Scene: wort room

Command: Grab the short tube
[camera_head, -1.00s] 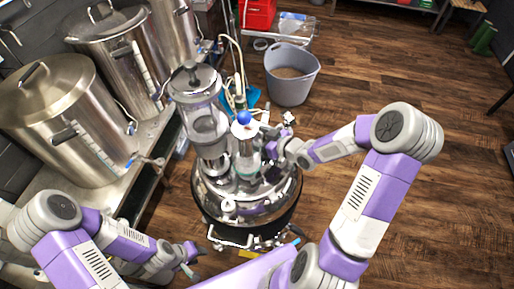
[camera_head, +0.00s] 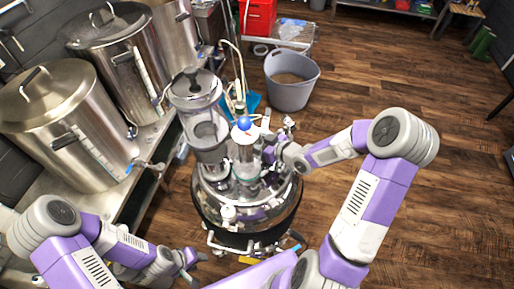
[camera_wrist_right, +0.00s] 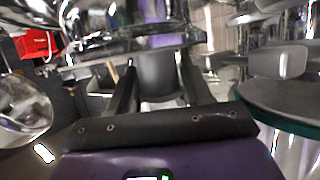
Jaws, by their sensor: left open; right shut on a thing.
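The short tube (camera_head: 246,153) is a clear upright cylinder with a white top and a blue ball. It stands on the round steel vessel (camera_head: 213,217) in the head view, right of a taller glass cylinder (camera_head: 203,105). My right gripper (camera_head: 270,154) reaches it from the right; its fingertips are mostly hidden there. My left gripper (camera_head: 194,261) is open and empty, low at the front left, apart from the vessel.
Large steel kettles (camera_head: 62,120) stand on a metal bench along the left. A grey bucket (camera_head: 292,92) stands on the floor behind the vessel. A red crate (camera_head: 258,17) is at the back. The wooden floor (camera_head: 465,160) on the right is clear.

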